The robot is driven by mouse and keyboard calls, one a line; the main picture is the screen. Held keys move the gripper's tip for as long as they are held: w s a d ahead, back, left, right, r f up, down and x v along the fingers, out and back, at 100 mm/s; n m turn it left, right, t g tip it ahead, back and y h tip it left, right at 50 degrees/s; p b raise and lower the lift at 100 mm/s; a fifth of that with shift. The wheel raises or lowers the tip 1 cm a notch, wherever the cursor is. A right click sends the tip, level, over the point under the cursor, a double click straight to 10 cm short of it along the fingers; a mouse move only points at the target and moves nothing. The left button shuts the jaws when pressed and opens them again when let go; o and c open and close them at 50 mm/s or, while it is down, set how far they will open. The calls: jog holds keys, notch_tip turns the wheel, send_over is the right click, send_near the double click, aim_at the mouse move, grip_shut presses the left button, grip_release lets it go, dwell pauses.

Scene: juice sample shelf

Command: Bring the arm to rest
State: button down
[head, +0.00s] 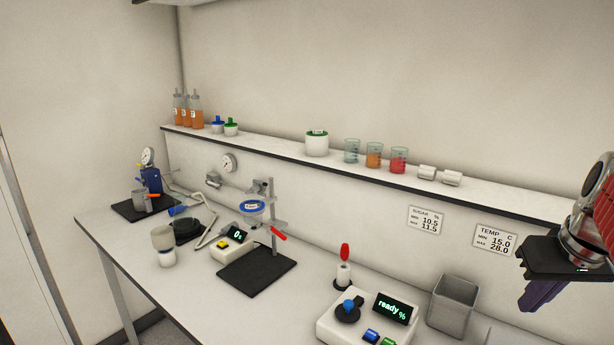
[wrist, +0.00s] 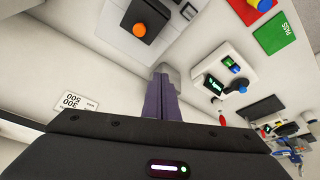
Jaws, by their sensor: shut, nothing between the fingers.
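My gripper (head: 530,303) is at the right edge of the head view, in the air in front of the wall and near the shelf's right part. Its purple fingers point down and to the left. In the wrist view my gripper (wrist: 163,72) shows its fingers pressed together with nothing between them. The fingers touch nothing that I can see. My red arm link shows above it in the head view, cut off by the frame edge.
A long shelf (head: 480,197) bears bottles, jars and beakers. The bench (head: 115,233) below holds a "ready" meter (head: 345,330), a grey bin (head: 453,304) and a stand. The wrist view shows an orange button (wrist: 140,30) and a green PASS plate (wrist: 275,35).

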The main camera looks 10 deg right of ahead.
jog(key=s+a+f+n, duration=0.1)
jog(key=a+f, duration=0.2)
jog(key=a, duration=0.5)
jog(key=s+a+f+n+t, duration=0.1)
jog(key=a+f, duration=0.3)
jog(key=a, duration=0.5)
jog(key=s+a+f+y, duration=0.1)
jog(key=s+a+f, duration=0.2)
jog(key=a, duration=0.6)
jog(key=shift+s+a+f+n+t, duration=0.15)
jog(key=shift+n+t, duration=0.15)
jog(key=shift+n, duration=0.1)
